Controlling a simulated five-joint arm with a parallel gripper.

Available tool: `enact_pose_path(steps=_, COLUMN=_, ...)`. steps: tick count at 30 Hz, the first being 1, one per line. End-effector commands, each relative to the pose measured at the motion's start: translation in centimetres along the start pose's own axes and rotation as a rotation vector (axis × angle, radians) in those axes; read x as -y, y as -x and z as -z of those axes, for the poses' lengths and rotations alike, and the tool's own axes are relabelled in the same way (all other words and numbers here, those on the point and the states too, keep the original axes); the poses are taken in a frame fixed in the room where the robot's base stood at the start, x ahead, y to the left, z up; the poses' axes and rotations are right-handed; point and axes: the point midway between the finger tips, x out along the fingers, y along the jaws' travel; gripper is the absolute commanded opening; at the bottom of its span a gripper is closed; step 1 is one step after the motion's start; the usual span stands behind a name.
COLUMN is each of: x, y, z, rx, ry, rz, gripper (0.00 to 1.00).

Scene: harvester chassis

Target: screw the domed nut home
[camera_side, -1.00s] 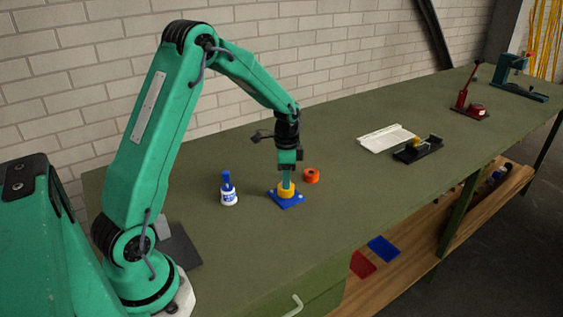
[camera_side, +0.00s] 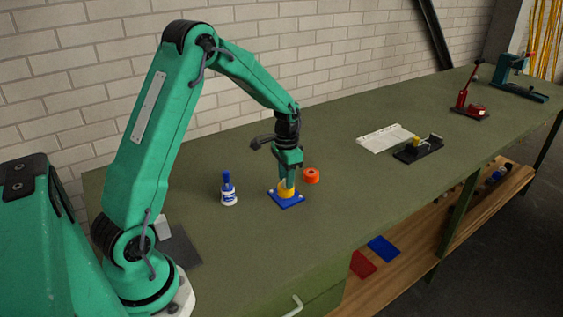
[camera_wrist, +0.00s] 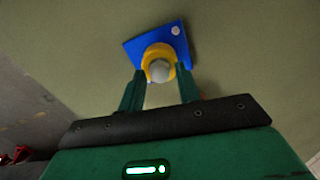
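The domed nut, a round yellow piece (camera_side: 287,189), sits on a blue square plate (camera_side: 290,202) on the bench. In the wrist view the yellow piece (camera_wrist: 149,55) shows a grey rounded middle (camera_wrist: 160,71) on the blue plate (camera_wrist: 134,52). My gripper (camera_side: 288,182) points down over it. In the wrist view my gripper's fingers (camera_wrist: 160,80) stand on either side of the yellow piece and appear to touch it. The thread under the nut is hidden, and I cannot tell how deep it sits.
A blue-and-white bottle (camera_side: 228,191) stands left of the plate. A white tray (camera_side: 382,139) and a black fixture (camera_side: 418,150) are farther right. The bench front is clear.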

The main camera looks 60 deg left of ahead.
Motion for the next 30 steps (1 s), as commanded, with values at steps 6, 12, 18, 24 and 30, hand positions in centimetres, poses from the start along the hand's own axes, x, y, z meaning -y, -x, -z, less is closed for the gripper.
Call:
enact_pose_path(steps=6, x=0.0, y=0.0, z=0.0, rx=0.0, ry=0.02, rz=0.0, gripper=0.34)
enact_pose_path(steps=12, x=0.0, y=0.0, z=0.0, rx=0.0, ry=0.027, rz=0.0, gripper=0.34)
enact_pose_path(steps=18, x=0.0, y=0.0, z=0.0, rx=0.0, ry=0.119, rz=0.0, gripper=0.34)
enact_pose_path(steps=24, x=0.0, y=0.0, z=0.0, rx=0.0, ry=0.271, rz=0.0, gripper=0.34)
enact_pose_path(steps=30, x=0.0, y=0.0, z=0.0, rx=0.0, ry=0.414, rz=0.0, gripper=0.34)
